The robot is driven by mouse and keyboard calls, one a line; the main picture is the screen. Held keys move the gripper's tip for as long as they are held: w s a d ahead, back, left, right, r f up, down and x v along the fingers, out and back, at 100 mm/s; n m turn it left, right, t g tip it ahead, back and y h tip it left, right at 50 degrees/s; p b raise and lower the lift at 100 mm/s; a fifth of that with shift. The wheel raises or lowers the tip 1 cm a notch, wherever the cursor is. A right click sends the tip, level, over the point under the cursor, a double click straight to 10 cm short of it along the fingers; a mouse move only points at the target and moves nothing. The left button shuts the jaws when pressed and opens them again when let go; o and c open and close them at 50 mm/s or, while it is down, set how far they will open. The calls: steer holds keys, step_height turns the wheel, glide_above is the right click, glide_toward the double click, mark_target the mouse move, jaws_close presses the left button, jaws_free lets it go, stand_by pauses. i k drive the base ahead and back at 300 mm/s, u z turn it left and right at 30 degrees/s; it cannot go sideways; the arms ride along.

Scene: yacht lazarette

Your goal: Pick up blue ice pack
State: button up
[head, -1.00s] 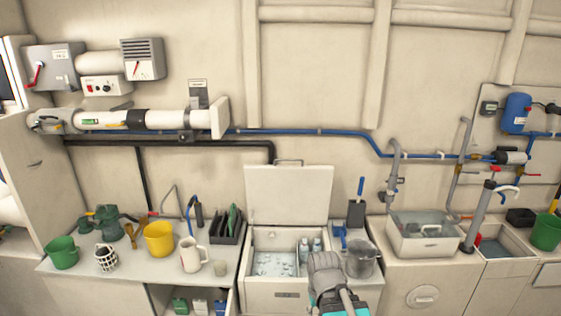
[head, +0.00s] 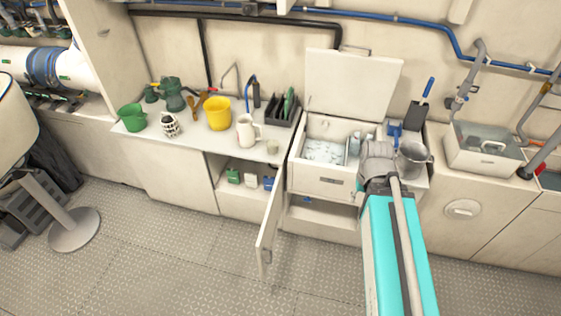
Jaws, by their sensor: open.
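A small blue item (head: 269,183), probably the blue ice pack, stands in the open low cabinet (head: 219,195) under the counter in the head view. It is at the right end of a row, beside a white item (head: 251,181) and a green item (head: 234,176). It is too small to make out in detail. My teal arm reaches up from the bottom right, and its grey joint is in front of the counter near the open ice box (head: 321,182). My gripper's fingers do not show.
The cabinet door (head: 271,228) stands open, swung out over the floor between the cabinet and my arm. A yellow bucket (head: 218,113), a white pitcher (head: 247,131) and a grey jug (head: 412,160) stand on the counter. The metal floor (head: 180,265) in front is clear.

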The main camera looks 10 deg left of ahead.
mark_target(268, 181)
steer(key=u, duration=2.05)
steer(key=i, duration=1.85)
